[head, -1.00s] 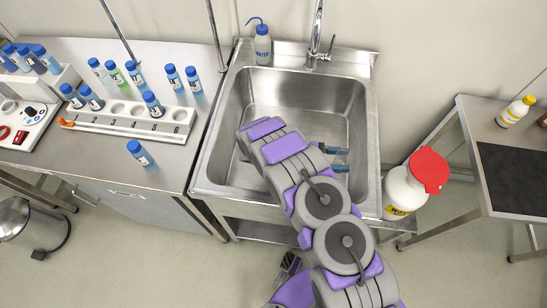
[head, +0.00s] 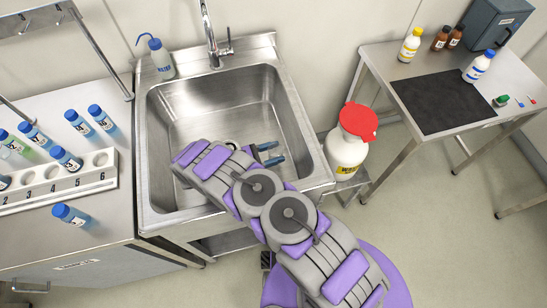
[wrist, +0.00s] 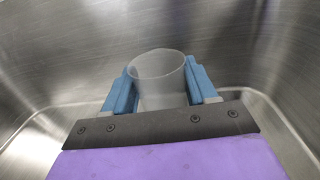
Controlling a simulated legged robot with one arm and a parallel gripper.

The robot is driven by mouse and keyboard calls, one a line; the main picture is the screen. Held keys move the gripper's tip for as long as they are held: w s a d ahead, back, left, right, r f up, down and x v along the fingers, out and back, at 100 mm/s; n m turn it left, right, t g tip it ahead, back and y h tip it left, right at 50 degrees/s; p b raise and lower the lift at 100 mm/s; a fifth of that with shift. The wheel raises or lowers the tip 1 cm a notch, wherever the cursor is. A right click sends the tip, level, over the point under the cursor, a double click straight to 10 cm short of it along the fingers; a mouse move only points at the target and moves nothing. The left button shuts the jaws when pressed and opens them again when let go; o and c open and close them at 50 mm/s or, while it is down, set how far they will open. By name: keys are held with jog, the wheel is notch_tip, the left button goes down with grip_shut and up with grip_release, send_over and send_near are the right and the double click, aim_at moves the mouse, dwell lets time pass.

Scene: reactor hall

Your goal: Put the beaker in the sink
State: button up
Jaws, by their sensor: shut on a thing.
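The sink (head: 290,130) is a steel basin in the head view, with a tap (head: 213,45) at its back edge. My arm reaches over its front rim, and my gripper (head: 268,154) is inside the basin outline. In the wrist view my gripper (wrist: 162,88) has its blue fingers shut on the beaker (wrist: 160,92), a clear, greyish cup with its round mouth facing up. Steel basin walls surround it there. The beaker is hidden behind my arm in the head view. I cannot tell whether its base touches the sink floor.
A wash bottle (head: 160,60) stands at the sink's back left corner. A rack (head: 60,188) with blue-capped bottles is on the left bench. A white jug with a red lid (head: 348,150) stands right of the sink. A table (head: 385,70) with several bottles is further right.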

aim_at(275, 154)
jog(key=f, duration=0.3)
jog(key=shift+a+b, duration=0.2)
jog(key=shift+b, duration=0.1)
jog(key=shift+f, duration=0.25)
jog(key=shift+d+r, duration=0.1)
jog(key=shift+d, duration=0.35)
jog(key=o, duration=1.1)
jog(key=shift+a, duration=0.25)
jog(key=shift+c, duration=0.2)
